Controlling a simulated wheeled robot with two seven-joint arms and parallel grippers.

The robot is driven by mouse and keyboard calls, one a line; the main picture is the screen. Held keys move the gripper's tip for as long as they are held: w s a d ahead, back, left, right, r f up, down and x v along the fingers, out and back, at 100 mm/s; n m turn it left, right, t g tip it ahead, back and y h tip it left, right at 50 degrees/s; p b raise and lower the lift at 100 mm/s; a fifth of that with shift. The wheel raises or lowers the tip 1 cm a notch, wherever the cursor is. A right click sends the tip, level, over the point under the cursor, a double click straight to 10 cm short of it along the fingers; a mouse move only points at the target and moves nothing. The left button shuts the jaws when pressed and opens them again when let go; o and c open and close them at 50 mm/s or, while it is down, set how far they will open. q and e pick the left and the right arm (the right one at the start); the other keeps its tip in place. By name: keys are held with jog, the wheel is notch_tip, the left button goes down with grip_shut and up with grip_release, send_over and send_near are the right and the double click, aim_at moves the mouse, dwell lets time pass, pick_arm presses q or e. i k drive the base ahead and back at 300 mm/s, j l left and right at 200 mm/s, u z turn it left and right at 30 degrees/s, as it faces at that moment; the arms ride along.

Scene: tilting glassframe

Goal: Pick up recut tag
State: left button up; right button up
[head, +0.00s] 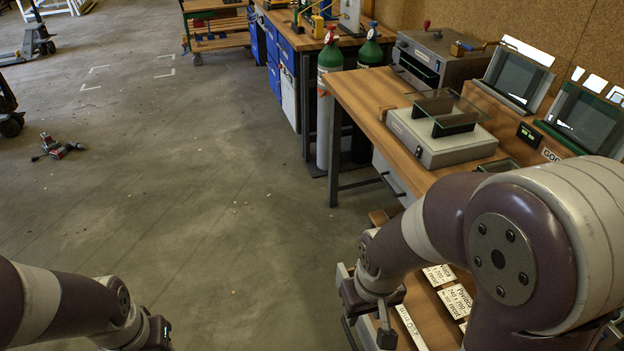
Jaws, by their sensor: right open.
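Several white printed tags lie on the wooden surface at the lower right: an upper tag (439,274), a middle tag (456,300) and a long strip (410,327). Their print is small, and I cannot tell which, if any, is the recut tag. My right gripper (379,322) is open at the left edge of this surface, just left of the tags, with no tag visible between its fingers. My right arm hides much of the surface. My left gripper (158,335) is at the bottom edge over the floor, mostly cut off, so its jaws cannot be judged.
The wooden bench (362,92) carries a grey device with a glass plate (440,135), a metal box machine (436,58) and two tilted frames, one grey (515,78) and one green (585,118). Green gas cylinders (329,62) stand beside it. The floor at left is mostly clear.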

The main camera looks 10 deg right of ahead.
aim_at(438, 276)
jog(key=z, duration=1.1)
jog(key=i+j+z, duration=0.1)
jog(key=z, duration=0.35)
jog(key=i+j+z, duration=0.15)
jog(key=z, duration=0.3)
jog(key=i+j+z, duration=0.1)
jog(key=j+z, duration=0.2)
jog(key=z, duration=0.2)
jog(key=i+j+z, duration=0.15)
jog(key=j, duration=0.7)
jog(key=i+j+z, duration=0.2)
jog(key=j, duration=0.7)
jog(key=j+z, duration=0.15)
jog(key=j, duration=0.7)
jog(key=i, duration=0.05)
